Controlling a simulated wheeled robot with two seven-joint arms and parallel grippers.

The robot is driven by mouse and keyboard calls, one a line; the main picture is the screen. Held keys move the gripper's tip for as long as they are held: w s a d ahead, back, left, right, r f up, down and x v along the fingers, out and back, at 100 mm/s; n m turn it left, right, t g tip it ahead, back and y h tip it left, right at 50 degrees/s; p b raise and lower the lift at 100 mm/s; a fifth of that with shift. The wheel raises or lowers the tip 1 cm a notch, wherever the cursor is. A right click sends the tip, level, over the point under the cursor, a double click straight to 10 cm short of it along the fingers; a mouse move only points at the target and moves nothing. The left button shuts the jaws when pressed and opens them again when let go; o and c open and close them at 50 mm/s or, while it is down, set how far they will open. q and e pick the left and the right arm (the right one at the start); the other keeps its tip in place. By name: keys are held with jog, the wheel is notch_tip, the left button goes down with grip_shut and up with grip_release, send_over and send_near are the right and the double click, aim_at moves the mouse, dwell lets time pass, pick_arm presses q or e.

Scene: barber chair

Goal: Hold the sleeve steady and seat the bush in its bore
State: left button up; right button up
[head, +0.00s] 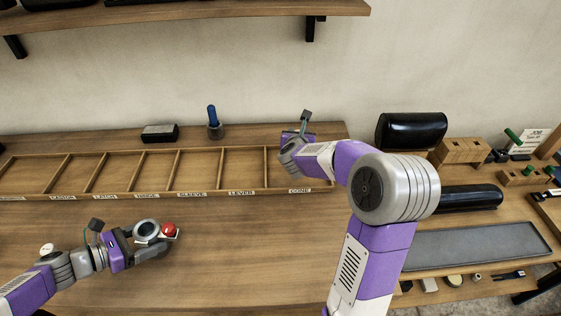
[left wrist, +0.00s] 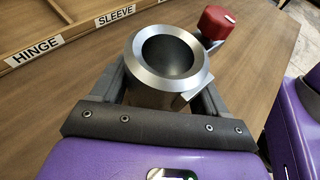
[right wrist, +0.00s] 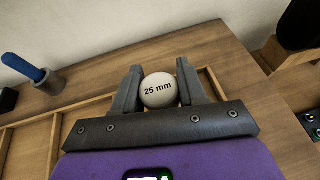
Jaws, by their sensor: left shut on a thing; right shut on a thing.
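The sleeve (head: 147,228) is a grey metal cylinder with an open, empty bore facing up. My left gripper (head: 147,239) is shut on it low over the front left of the bench. The left wrist view shows the sleeve (left wrist: 168,62) between both fingers. My right gripper (head: 297,138) is at the back, by the right end of the divided tray. In the right wrist view it is shut on a white round piece (right wrist: 159,90) marked "25 mm". Only its rounded face shows, so I cannot tell whether it is the bush. The two grippers are well apart.
A red knob (head: 168,230) is close beside the sleeve. The labelled divided tray (head: 240,192) runs along the back, with a blue-handled tool in a holder (head: 214,127) and a dark block (head: 160,133) behind it. The bench middle is clear.

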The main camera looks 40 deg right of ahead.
notch_tip(320, 180, down, 8)
jog(key=shift+f, duration=0.2)
dwell(0.3)
jog(key=o, duration=1.1)
jog(key=shift+f, duration=0.1)
jog(key=shift+c, duration=0.2)
